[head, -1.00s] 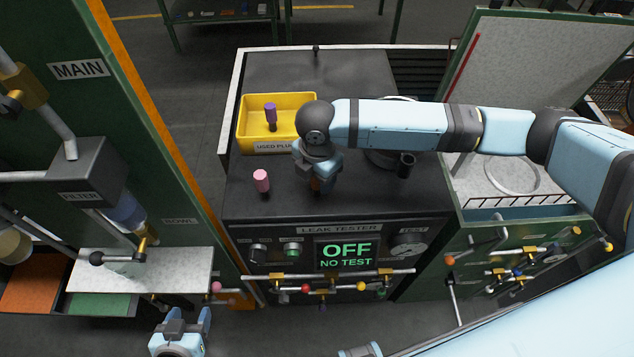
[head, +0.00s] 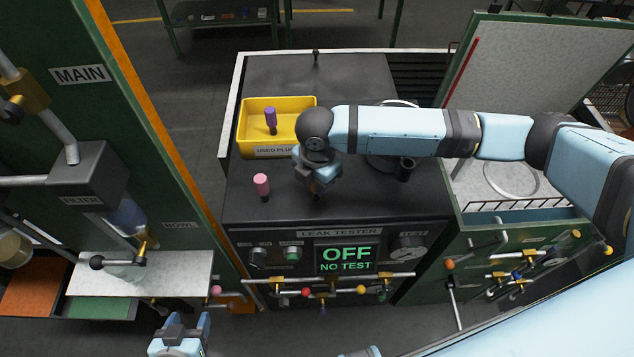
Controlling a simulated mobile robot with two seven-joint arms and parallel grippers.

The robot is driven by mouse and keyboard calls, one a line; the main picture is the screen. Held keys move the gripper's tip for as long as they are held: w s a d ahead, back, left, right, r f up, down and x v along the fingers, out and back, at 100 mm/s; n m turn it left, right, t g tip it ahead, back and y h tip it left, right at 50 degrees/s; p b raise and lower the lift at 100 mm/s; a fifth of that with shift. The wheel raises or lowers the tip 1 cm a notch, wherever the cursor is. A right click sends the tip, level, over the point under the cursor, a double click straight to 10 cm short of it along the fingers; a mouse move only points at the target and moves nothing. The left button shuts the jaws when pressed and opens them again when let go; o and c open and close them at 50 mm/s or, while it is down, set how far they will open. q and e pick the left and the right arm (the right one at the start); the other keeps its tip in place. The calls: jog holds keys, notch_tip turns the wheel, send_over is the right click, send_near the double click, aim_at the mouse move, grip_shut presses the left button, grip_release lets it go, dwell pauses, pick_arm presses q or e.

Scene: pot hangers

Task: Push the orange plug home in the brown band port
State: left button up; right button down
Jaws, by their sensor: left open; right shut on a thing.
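My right gripper (head: 318,190) reaches in from the right and points down, low over the black top of the leak tester (head: 370,204). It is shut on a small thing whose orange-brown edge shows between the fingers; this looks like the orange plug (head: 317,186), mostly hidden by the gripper. Whether its tip touches anything is hidden. I cannot make out a brown band port; the gripper and arm cover part of the tester top. My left gripper (head: 187,322) is open and empty at the bottom, below the white shelf.
A pink plug (head: 262,185) stands upright left of my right gripper. A yellow bin (head: 246,138) labelled for used plugs holds a purple plug (head: 271,119). A black cylinder (head: 405,168) stands to the right. The tester display (head: 347,258) reads OFF, NO TEST. A pipe with coloured knobs (head: 330,280) crosses its front.

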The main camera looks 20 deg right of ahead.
jog(key=shift+r+p, duration=0.45)
jog(key=shift+p, duration=0.15)
jog(key=shift+r+p, duration=0.3)
jog(key=shift+p, duration=0.05)
dwell(0.6)
jog(key=shift+r+p, duration=1.3)
jog(key=shift+p, duration=0.1)
jog(key=shift+r+p, duration=0.8)
jog(key=shift+r, duration=0.55)
